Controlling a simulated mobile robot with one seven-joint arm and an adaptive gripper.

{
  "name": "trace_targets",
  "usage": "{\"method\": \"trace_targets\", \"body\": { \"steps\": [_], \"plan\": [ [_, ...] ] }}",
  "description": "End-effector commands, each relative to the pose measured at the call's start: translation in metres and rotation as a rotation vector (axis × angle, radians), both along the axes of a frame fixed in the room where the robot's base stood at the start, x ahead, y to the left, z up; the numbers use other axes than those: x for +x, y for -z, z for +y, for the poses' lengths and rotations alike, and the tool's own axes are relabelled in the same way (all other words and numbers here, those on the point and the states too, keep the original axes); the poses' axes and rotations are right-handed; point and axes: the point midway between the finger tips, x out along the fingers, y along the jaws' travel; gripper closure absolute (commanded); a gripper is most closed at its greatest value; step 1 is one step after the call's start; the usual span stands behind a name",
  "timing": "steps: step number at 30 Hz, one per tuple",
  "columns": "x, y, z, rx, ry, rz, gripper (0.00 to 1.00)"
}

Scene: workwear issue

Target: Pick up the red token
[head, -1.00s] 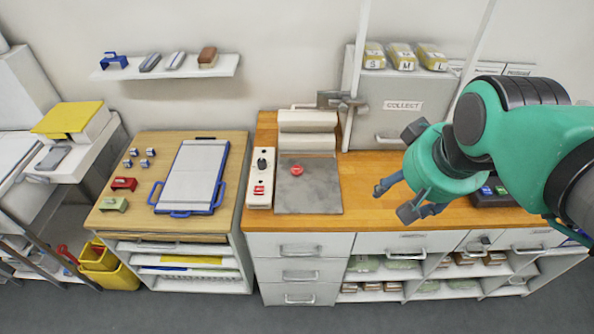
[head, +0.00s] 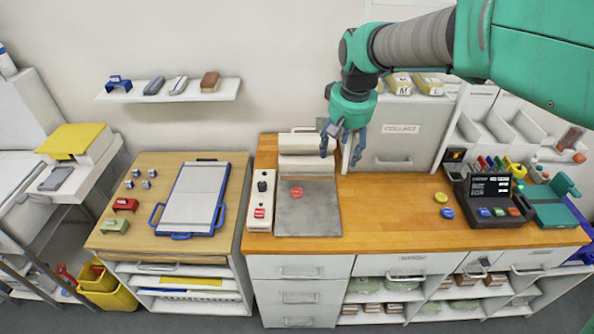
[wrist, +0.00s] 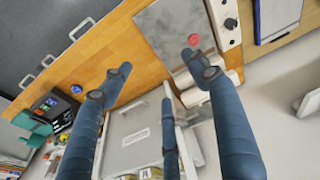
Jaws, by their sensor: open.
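A red disc-shaped token (head: 296,192) lies on the grey metal plate (head: 308,219) of the counter. In the wrist view the red token (wrist: 194,41) is on the plate beyond one fingertip. My gripper (head: 342,150) is open and empty, fingers down, above the back of the counter. It is up and right of the plate in the picture, apart from the token. Its fingers (wrist: 163,82) also show in the wrist view.
A white control box (head: 261,201) stands left of the plate, and a white roller-like unit (head: 307,150) behind it. A grey collect box (head: 398,147) stands behind my gripper. A dark terminal (head: 490,203) is at the right. The middle wood is clear.

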Motion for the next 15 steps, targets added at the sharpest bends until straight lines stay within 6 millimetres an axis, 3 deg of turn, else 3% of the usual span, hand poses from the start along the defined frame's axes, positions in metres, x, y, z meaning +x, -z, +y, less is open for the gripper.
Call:
{"method": "trace_targets", "body": {
  "steps": [6, 15],
  "plan": [
    [0.051, 0.035, 0.028, -0.01, -0.035, 0.052, 0.4],
    [0.11, 0.096, 0.068, -0.026, -0.084, 0.121, 0.4]
  ]
}}
